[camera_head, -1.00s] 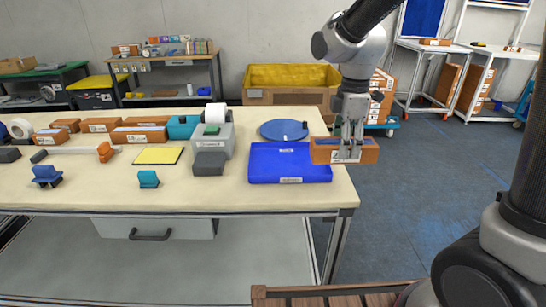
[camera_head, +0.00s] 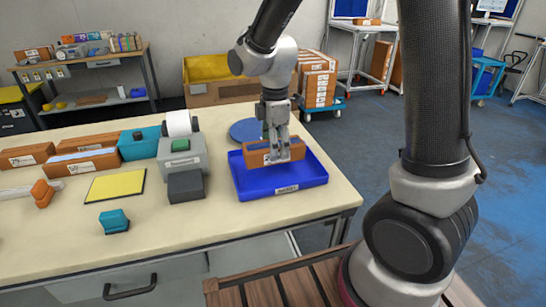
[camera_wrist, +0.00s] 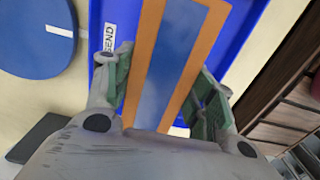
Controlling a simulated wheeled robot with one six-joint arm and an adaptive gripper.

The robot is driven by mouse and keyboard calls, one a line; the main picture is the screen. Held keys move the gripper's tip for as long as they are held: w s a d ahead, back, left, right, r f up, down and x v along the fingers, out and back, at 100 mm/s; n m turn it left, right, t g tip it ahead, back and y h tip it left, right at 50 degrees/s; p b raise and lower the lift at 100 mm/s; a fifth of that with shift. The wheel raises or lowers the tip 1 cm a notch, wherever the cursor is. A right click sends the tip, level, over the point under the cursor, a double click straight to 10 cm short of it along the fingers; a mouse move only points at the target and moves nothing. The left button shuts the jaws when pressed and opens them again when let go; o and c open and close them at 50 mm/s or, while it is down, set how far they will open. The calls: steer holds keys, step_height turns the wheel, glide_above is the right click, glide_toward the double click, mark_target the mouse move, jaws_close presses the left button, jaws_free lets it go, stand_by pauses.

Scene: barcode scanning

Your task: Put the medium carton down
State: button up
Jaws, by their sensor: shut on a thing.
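The medium carton (camera_head: 258,155) is a brown-orange box with a blue strip on top and a white label on its side. My gripper (camera_head: 279,157) is shut on it, over the blue tray (camera_head: 284,188) near the right end of the table. In the wrist view, the carton (camera_wrist: 170,65) sits between the two green-padded fingers of my gripper (camera_wrist: 160,85), with the blue tray (camera_wrist: 232,75) below. I cannot tell whether the carton's underside touches the tray floor.
A round blue disc (camera_head: 243,131) lies behind the tray. A grey label printer (camera_head: 182,158) and a dark grey block (camera_head: 186,187) stand to its left. A yellow pad (camera_head: 116,186) and a teal item (camera_head: 114,221) lie farther left. The table's front right corner is bare.

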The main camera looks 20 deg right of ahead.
steer(key=shift+f, duration=1.9)
steer(key=o, duration=1.3)
steer(key=shift+f, duration=0.15)
step_height(320, 180, up, 12)
steer(key=shift+d+r, duration=0.1)
steer(key=shift+r, duration=0.15)
steer(key=s+d+r+m+t, duration=0.1)
steer(key=s+d+r+m, duration=0.1)
steer(key=s+d+m, duration=0.3)
steer(key=s+d+r+m+t, duration=0.1)
steer(key=s+d+r+m, duration=0.2)
steer(key=s+d+m, duration=0.3)
steer(key=s+d+r+m+t, duration=0.2)
steer(key=s+d+m, duration=0.3)
steer(key=s+m, duration=0.2)
steer(key=shift+s+d+r, duration=0.2)
steer(key=shift+s+r, duration=0.05)
steer(key=shift+s, duration=0.4)
